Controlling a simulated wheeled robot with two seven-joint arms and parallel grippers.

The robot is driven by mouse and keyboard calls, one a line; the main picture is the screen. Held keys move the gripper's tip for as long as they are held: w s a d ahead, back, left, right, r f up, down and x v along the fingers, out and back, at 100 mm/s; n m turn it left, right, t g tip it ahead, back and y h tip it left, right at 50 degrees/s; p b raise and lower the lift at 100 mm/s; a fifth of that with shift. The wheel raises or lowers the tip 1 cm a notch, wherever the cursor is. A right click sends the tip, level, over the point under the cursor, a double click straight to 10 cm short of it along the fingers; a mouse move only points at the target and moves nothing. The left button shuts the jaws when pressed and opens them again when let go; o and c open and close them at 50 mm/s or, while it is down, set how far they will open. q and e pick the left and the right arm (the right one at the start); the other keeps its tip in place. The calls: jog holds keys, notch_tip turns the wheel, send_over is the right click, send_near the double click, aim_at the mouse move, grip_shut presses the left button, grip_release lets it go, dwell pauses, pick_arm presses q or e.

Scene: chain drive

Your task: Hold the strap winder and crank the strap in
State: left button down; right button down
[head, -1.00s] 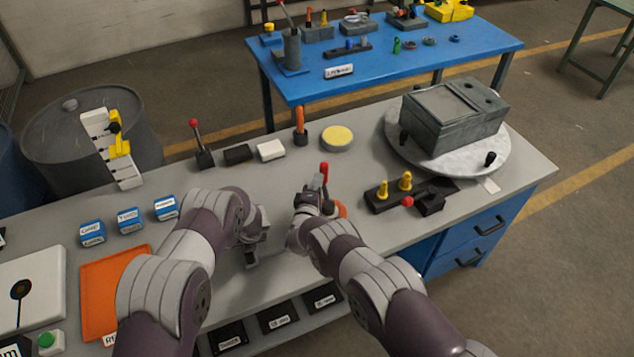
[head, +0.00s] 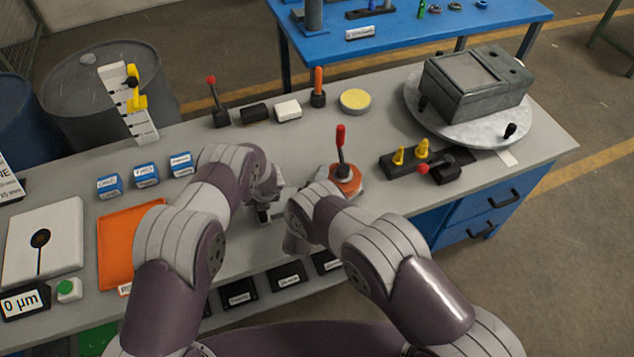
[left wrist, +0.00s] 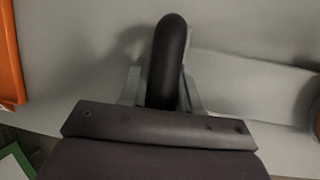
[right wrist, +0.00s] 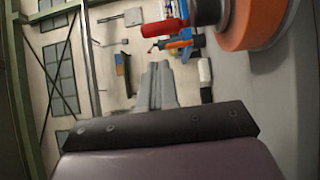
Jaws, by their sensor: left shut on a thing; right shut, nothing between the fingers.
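The strap winder shows as an orange disc (head: 347,181) on the bench, with an upright crank lever ending in a red grip (head: 340,135). The disc (right wrist: 250,24) and the red grip (right wrist: 165,28) also show at the top right of the right wrist view. My left gripper (head: 266,213) is low over the bench, left of the disc. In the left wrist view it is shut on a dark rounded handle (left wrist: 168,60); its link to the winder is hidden. My right gripper (right wrist: 155,80) is shut and empty, apart from the red grip.
A black block with yellow knobs (head: 400,161) stands right of the winder. A grey box (head: 476,83) on a round plate is at the back right. A yellow disc (head: 355,100) is behind the winder. An orange mat (head: 125,245) lies at the left.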

pick_arm(q)
jog(key=c, duration=0.7)
grip_release()
jog(key=shift+r, duration=0.1)
